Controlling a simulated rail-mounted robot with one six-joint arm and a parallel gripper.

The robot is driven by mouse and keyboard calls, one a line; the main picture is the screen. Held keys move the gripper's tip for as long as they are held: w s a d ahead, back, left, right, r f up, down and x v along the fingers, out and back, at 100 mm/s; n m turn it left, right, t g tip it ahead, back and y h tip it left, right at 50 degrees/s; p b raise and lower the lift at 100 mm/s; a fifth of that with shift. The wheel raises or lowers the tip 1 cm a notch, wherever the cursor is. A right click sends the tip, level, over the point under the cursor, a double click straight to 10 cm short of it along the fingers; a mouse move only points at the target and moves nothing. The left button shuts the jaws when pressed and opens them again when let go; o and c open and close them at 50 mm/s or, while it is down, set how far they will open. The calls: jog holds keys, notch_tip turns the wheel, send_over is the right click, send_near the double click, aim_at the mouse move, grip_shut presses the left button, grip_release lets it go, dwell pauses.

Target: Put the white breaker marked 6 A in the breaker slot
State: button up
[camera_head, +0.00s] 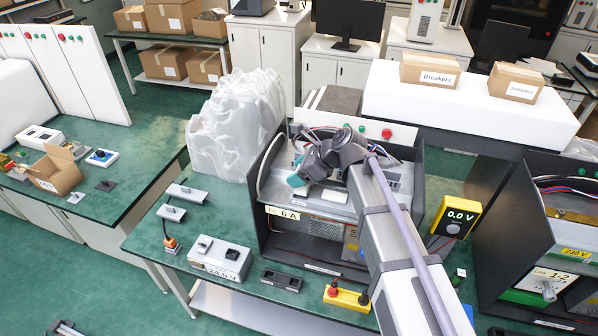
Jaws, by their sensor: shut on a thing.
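My gripper (299,180), with teal fingers, reaches down into the open top of a dark grey enclosure (263,238) on the green bench. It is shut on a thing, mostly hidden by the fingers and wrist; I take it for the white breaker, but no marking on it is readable. A label reading 6 A (283,213) is on the enclosure's front left edge. Pale parts (335,196) lie inside, just right of the fingers. The breaker slot cannot be made out, nor whether the held thing touches anything.
Loose wires run inside the enclosure. A bulky translucent bag (232,125) stands close on its left. A yellow 0.0 V meter (456,217) is at right.

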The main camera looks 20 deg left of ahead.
jog(key=shift+f+b, duration=1.7)
dwell(0.3)
jog(key=o, duration=1)
jog(key=shift+r, duration=0.1)
jog(key=p+v, duration=0.7)
jog(key=v, duration=0.3)
jog(key=shift+d+r+p, duration=0.2)
jog(key=shift+d+p, duration=0.1)
jog(key=shift+p, duration=0.1)
